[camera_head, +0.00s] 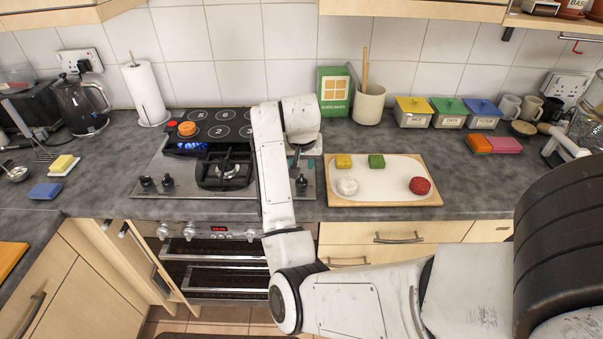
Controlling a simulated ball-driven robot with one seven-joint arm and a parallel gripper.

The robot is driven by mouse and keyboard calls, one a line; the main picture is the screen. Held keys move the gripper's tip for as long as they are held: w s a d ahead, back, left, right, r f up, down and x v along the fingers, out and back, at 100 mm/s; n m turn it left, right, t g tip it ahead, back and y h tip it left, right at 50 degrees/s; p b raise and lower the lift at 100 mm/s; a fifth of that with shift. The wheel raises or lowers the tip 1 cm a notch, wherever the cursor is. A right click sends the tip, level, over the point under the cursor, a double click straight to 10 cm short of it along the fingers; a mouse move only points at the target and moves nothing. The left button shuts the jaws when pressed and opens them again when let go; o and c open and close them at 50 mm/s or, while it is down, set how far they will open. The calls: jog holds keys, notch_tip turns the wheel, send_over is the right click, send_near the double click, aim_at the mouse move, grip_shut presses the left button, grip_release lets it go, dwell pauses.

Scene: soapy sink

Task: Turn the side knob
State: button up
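The gas hob (235,196) is set into the grey worktop, left of centre. Two black knobs stand at its front left, one knob (147,183) beside the other (168,181). Another black knob (302,184) shows at the hob's right side, just right of my forearm. I cannot tell which of these is the side knob. My arm reaches up over the hob's right part and bends down at the wrist. My gripper (297,158) points down behind that right knob, small and partly hidden by my arm. Its fingers are too unclear to tell open from shut, or whether they touch anything.
A pan support (226,172) and a black numbered panel (215,124) lie left of my arm. A tray (385,198) with several small items is to the right. A green box (334,92) and utensil pot (369,104) stand behind.

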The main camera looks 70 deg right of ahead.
aim_at(302, 178)
jog(key=p+x, duration=0.1)
jog(key=x, duration=0.7)
jog(key=shift+d+f, duration=0.2)
jog(key=shift+f, duration=0.15)
grip_shut()
